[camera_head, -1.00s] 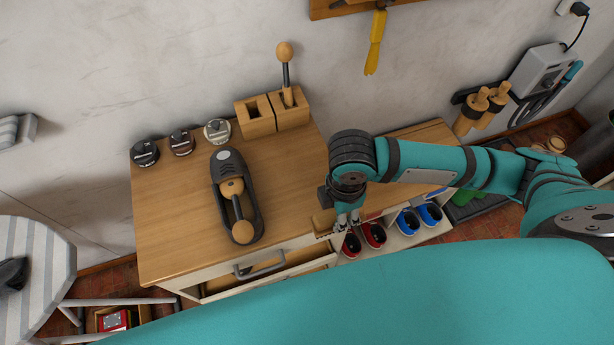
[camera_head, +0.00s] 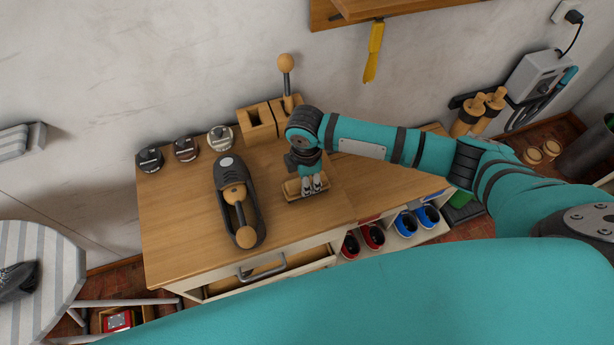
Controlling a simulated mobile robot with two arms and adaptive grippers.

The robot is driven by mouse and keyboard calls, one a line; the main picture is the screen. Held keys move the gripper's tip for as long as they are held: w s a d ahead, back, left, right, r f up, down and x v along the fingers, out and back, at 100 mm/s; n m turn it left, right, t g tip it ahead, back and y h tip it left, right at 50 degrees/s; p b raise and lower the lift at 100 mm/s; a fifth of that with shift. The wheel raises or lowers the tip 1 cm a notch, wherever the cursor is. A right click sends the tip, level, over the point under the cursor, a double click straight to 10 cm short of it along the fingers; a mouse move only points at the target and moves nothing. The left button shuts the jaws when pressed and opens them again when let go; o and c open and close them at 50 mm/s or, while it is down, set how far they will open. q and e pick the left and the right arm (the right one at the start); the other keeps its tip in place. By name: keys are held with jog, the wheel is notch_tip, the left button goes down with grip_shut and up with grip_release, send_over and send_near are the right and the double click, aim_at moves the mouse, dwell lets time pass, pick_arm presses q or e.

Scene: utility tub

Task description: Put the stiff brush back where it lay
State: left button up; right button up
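The stiff brush, a small wooden block with a dark lower edge (camera_head: 292,190), is at my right gripper (camera_head: 312,184) above the middle of the wooden cabinet top (camera_head: 190,220). The gripper's fingers are pressed on it, and their tips partly cover it. I cannot tell whether the brush touches the top or hangs just over it. My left gripper is not in view.
A black shoe tool with wooden knobs (camera_head: 228,170) lies left of the brush. Three round tins (camera_head: 185,150) and a wooden block holder (camera_head: 256,122) with a knobbed brush (camera_head: 286,64) stand behind. An open drawer (camera_head: 270,275) juts from the front.

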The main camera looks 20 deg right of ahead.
jog(key=shift+f, duration=0.2)
jog(key=o, duration=1.1)
notch_tip(320, 180, up, 12)
jog(key=shift+a+r+b, duration=0.1)
jog(key=shift+r+b, duration=0.1)
jog(key=shift+b, duration=0.75)
